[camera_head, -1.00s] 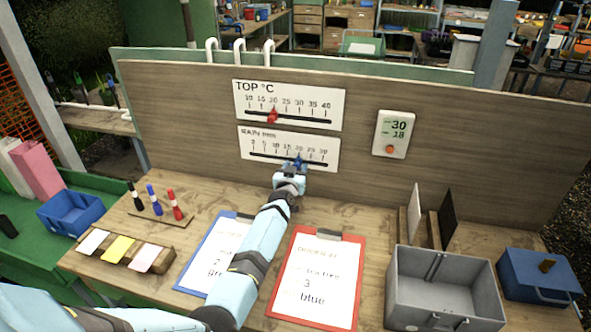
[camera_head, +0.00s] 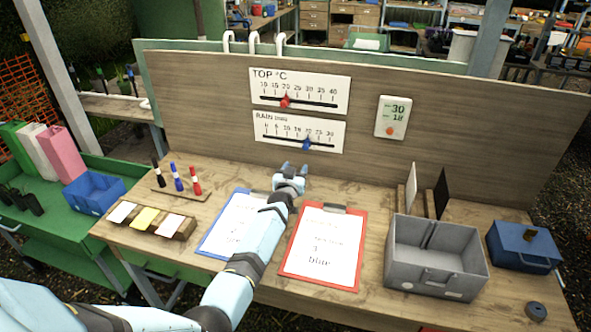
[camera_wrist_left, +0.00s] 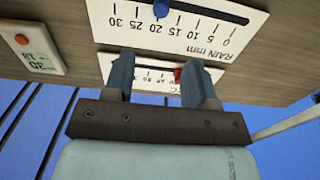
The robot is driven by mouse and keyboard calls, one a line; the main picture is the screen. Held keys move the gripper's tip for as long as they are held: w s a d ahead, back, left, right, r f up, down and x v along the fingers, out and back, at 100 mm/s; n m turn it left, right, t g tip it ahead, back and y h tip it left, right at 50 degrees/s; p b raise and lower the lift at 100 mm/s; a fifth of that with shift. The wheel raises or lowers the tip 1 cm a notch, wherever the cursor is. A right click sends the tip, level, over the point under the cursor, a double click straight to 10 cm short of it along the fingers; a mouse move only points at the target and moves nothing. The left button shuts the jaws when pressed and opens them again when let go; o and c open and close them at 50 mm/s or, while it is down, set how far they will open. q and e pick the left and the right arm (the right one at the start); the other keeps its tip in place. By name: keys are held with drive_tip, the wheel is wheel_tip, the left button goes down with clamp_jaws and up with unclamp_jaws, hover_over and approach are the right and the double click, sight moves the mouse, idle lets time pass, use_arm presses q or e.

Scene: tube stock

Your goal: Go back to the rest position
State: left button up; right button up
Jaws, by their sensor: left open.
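My left gripper (camera_head: 291,170) is open and empty, in front of the board and a little below the rain scale. Its two fingers also show apart in the left wrist view (camera_wrist_left: 163,82), with nothing between them. The blue pointer (camera_head: 306,144) sits on the rain scale's slot near 20, clear of the fingers. It also shows in the wrist view (camera_wrist_left: 161,9). The red pointer (camera_head: 285,101) sits near 20 on the upper temperature scale (camera_head: 320,86). My right gripper is not in view.
Below my left arm lie a blue clipboard (camera_head: 207,243) and a red clipboard (camera_head: 345,285). A grey bin (camera_head: 435,275) and a blue box (camera_head: 523,247) stand at right. Three markers (camera_head: 178,178) stand upright at left. A thermometer display (camera_head: 393,117) hangs on the board.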

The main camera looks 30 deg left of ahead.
use_arm(q)
drive_tip(key=shift+s, duration=0.15)
drive_tip(key=shift+f, duration=0.15)
idle(0.4)
